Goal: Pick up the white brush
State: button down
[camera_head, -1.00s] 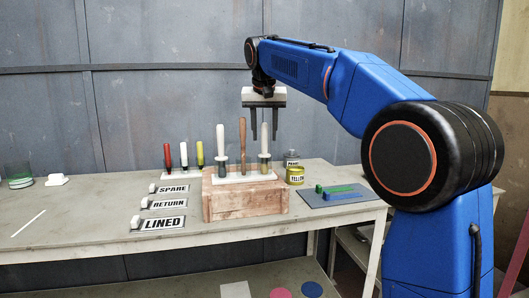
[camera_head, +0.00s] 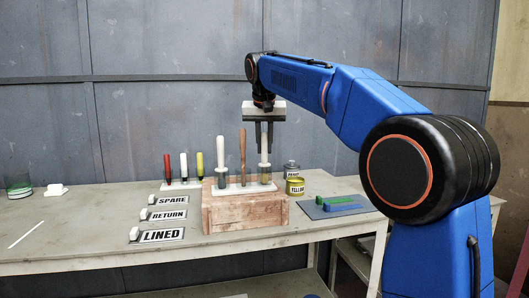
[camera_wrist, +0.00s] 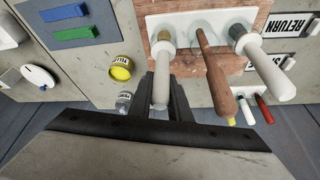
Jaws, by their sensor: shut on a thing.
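My gripper (camera_head: 264,136) is shut on the right white-handled brush (camera_head: 264,143), near the top of its handle. In the wrist view the dark fingers (camera_wrist: 163,100) stand on both sides of this handle (camera_wrist: 163,75). Another white-handled brush (camera_head: 220,152) stands at the left of the block, also in a cup. A brown wooden handle (camera_head: 242,155) stands between them.
Behind the block stand red (camera_head: 167,167), thin white (camera_head: 183,166) and yellow (camera_head: 199,164) handles. A yellow tin (camera_head: 295,187) and a grey jar (camera_head: 291,170) are to its right, by a mat (camera_head: 352,208) with green and blue pieces. Label signs (camera_head: 163,236) lie front left.

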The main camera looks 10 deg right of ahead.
notch_tip(320, 180, up, 9)
jog(key=shift+r, duration=0.15)
dwell(0.4)
dwell(1.6)
